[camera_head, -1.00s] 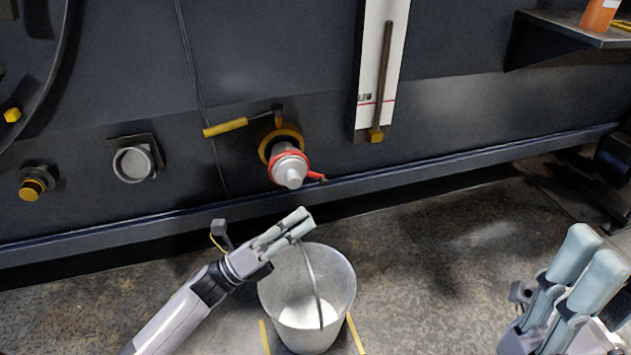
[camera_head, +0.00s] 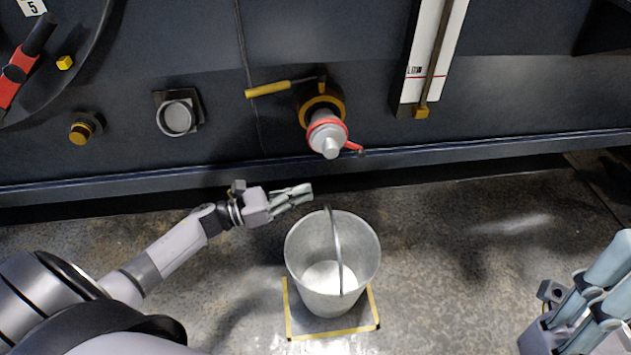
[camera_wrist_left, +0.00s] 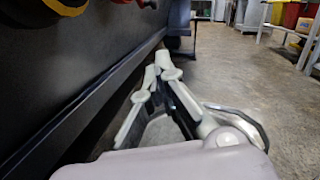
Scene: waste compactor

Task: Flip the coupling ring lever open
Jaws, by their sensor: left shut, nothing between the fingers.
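The coupling has a red ring (camera_head: 345,131) around a silver cap (camera_head: 330,143), which points out and down from the dark machine wall. A short red lever (camera_head: 354,147) with a dark tip sticks out at the ring's lower right, close to the cap. My left gripper (camera_head: 307,192) is shut and empty, below and slightly left of the coupling and apart from it. Its closed fingertips (camera_wrist_left: 162,66) also show in the left wrist view. My right gripper (camera_head: 622,270) is at the right edge, partly cut off, far from the coupling; its opening is unclear.
A metal bucket (camera_head: 302,265) with its handle up stands on a yellow-edged floor square, just right of my left gripper. A yellow valve handle (camera_head: 268,89) sticks out above the coupling. A ledge (camera_head: 435,155) runs along the wall's base. The floor left of the bucket is clear.

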